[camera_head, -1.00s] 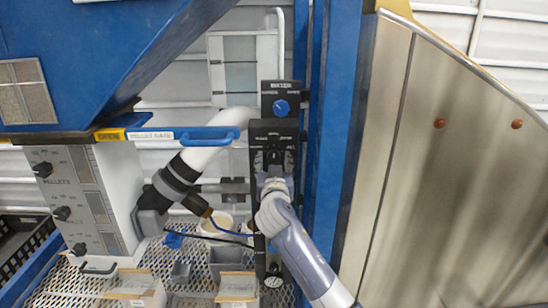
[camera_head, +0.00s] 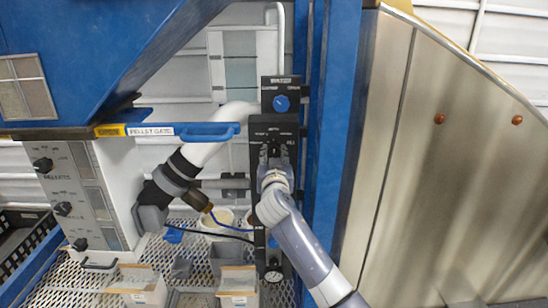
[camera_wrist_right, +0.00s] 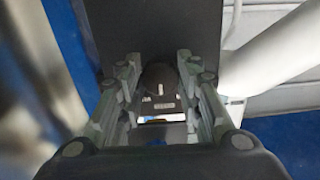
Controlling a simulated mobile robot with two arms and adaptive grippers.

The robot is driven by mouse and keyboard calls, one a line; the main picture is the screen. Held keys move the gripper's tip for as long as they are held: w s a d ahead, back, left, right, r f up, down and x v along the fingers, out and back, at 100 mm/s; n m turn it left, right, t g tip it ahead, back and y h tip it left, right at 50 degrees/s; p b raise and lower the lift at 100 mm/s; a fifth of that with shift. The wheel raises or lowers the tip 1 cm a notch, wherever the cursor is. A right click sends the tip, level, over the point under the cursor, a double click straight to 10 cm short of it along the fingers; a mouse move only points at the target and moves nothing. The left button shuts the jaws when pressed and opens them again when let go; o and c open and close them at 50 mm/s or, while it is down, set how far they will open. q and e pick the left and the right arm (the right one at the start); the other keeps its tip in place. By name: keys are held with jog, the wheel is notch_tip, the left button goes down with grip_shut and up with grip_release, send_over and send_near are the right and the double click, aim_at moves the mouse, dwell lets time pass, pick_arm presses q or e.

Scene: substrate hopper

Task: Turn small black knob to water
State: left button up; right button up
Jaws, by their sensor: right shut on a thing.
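The small black knob (camera_wrist_right: 159,76) sits on a tall black control panel (camera_head: 256,210). In the right wrist view it lies between the fingers, with a short white mark on it. My right gripper (camera_head: 273,148) is shut on it, pointing away from the head camera at the panel's upper part. In the right wrist view the two fingers (camera_wrist_right: 159,88) stand at either side of the knob. In the head view the gripper hides the knob, and the panel labels are too small to read surely. My left gripper is not in view.
A blue knob (camera_head: 281,103) is just above the gripper. A blue post (camera_head: 333,140) and a large metal panel (camera_head: 450,180) stand right. A white pipe (camera_head: 208,143), a blue handle labelled pellet gate (camera_head: 208,132) and a white control box (camera_head: 115,180) are left.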

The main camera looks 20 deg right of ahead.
jog(key=shift+f+m+b, duration=0.2)
jog(key=shift+m+b, duration=0.2)
jog(key=shift+b, duration=0.3)
jog(key=m+b, duration=0.3)
jog(key=b, duration=0.2)
jog(key=shift+a+m, duration=0.1)
jog(key=shift+m, duration=0.2)
jog(key=shift+r+m+b, duration=0.15)
jog(key=shift+m+b, duration=1.2)
jog(key=shift+m, duration=0.25)
jog(key=o, duration=1.1)
jog(key=shift+c, duration=0.2)
jog(key=shift+r, duration=0.1)
